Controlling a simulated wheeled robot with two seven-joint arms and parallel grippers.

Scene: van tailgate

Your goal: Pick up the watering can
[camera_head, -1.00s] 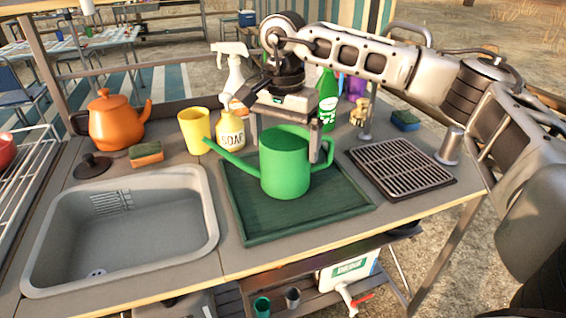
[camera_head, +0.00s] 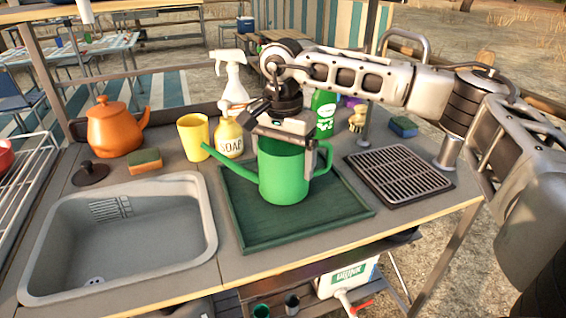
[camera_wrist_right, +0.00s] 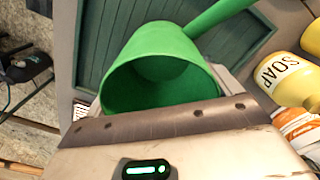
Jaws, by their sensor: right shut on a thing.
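The green watering can (camera_head: 283,175) stands upright on the dark green tray (camera_head: 258,235), its spout pointing left and its handle to the right. My right gripper (camera_head: 285,150) comes down over the can's top and is shut on it. One finger shows at the can's right side, by the handle; the other is hidden. In the right wrist view the can's open mouth (camera_wrist_right: 160,75) lies just beyond the gripper body, with the spout running to the upper right. My left gripper is not in view.
A soap bottle (camera_head: 229,138), white spray bottle (camera_head: 231,78) and yellow cup (camera_head: 192,138) stand close behind and left of the can. A sink (camera_head: 120,230) is on the left, a drain grate (camera_head: 400,178) on the right. An orange kettle (camera_head: 114,130) stands further left.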

